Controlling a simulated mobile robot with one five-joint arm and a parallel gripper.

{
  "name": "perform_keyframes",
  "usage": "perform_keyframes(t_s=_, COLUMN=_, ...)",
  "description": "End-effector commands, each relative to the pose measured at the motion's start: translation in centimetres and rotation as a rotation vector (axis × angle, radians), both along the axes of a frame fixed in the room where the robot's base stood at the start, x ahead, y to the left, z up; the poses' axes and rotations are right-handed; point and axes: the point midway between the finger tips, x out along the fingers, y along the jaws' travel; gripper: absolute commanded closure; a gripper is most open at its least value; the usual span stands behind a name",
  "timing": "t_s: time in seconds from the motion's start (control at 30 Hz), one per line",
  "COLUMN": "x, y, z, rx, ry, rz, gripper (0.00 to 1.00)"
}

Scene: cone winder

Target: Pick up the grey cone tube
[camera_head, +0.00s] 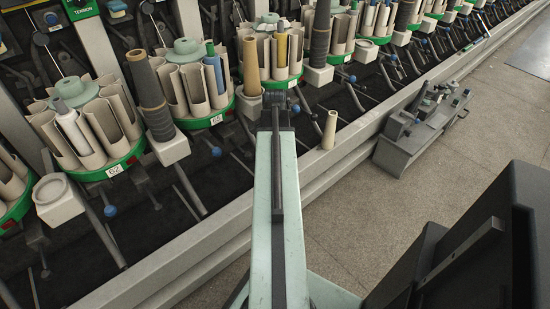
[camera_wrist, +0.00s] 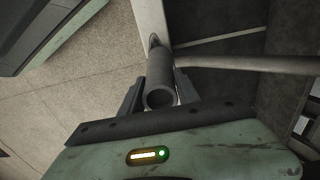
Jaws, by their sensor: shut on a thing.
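In the wrist view a grey cone tube (camera_wrist: 160,88) sits between the two fingers of my gripper (camera_wrist: 158,92). Its open round end faces the camera, and its other end points away toward a pale beam. The fingers are closed on its sides. I cannot tell whether its far end touches anything. In the head view my gripper (camera_head: 275,99) is at the far end of my pale green arm, in front of the winder. The held tube is not clearly seen there.
Dark grey tubes stand at the winder left (camera_head: 149,95) and right (camera_head: 319,38) of my arm. A tan tube (camera_head: 329,130) stands on the front ledge. Round magazines with green rims (camera_head: 210,119) line the machine.

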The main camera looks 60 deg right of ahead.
Motion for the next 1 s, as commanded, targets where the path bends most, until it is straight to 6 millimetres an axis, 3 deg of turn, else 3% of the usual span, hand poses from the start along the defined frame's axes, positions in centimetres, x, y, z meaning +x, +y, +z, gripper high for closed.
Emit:
perform_keyframes(t_s=0.37, x=0.0, y=0.0, z=4.5, rx=0.0, ry=0.0, rz=-0.001, gripper=1.0)
perform_keyframes(t_s=1.0, x=-0.1, y=-0.1, z=16.0, rx=0.0, ry=0.0, rz=-0.002, gripper=1.0)
